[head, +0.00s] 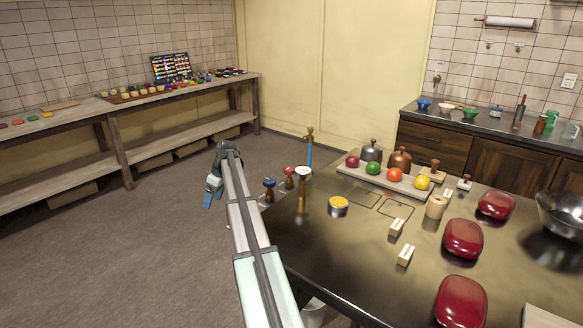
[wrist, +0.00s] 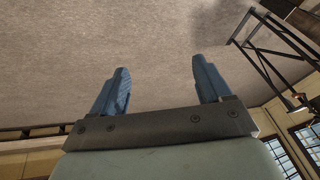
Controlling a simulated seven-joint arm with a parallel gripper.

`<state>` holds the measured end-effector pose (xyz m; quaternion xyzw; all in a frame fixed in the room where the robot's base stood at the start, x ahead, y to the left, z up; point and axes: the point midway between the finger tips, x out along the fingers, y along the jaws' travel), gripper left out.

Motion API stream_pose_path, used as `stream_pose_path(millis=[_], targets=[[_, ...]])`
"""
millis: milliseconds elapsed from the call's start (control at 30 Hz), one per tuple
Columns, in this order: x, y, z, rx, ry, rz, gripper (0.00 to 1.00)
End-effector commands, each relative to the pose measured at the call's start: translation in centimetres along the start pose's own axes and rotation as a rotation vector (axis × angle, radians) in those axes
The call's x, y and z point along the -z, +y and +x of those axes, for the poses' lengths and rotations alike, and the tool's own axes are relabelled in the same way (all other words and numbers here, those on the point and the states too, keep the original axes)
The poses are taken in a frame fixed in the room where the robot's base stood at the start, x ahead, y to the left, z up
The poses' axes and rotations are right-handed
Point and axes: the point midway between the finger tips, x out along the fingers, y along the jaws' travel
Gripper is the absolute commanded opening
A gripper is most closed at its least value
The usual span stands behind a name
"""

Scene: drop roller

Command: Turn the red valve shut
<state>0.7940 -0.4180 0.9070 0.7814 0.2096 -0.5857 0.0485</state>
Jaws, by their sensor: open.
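The red valve (head: 289,171) is a small red-topped knob on a brass stem at the left edge of the dark table in the head view. A blue-topped valve (head: 269,184) stands just left of it and a white-topped one (head: 303,172) just right. My gripper (head: 208,200) hangs left of the valves, off the table and apart from them. In the wrist view my gripper (wrist: 159,87) shows two blue fingers spread wide with nothing between them. The red valve is not in the wrist view.
A brass tap with a blue pipe (head: 309,146) rises behind the valves. A yellow-topped tin (head: 338,206) and a tray of coloured balls (head: 398,180) are on the table (head: 345,260). Red lidded boxes (head: 463,240) stand at right. Open floor lies left of the table.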

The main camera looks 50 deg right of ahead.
Motion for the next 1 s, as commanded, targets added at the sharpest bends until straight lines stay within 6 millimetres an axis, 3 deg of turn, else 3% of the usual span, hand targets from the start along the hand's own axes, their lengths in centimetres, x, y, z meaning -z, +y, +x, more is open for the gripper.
stream_pose_path(millis=[33,200,500,600,733,867,1000], targets=[[-0.5,2.5,-3.5,-0.019,0.019,-0.007,0.78],[-4.5,7.8,-12.3,-0.064,0.052,-0.036,0.78],[-14.6,14.5,-24.6,-0.129,0.074,-0.051,0.78],[-17.6,15.7,-27.4,-0.144,0.075,-0.051,0.78],[-20.2,16.6,-29.7,-0.157,0.075,-0.052,0.78],[-21.4,16.9,-30.6,-0.162,0.074,-0.054,0.78],[-21.5,17.0,-29.9,-0.162,0.074,-0.054,0.78]])
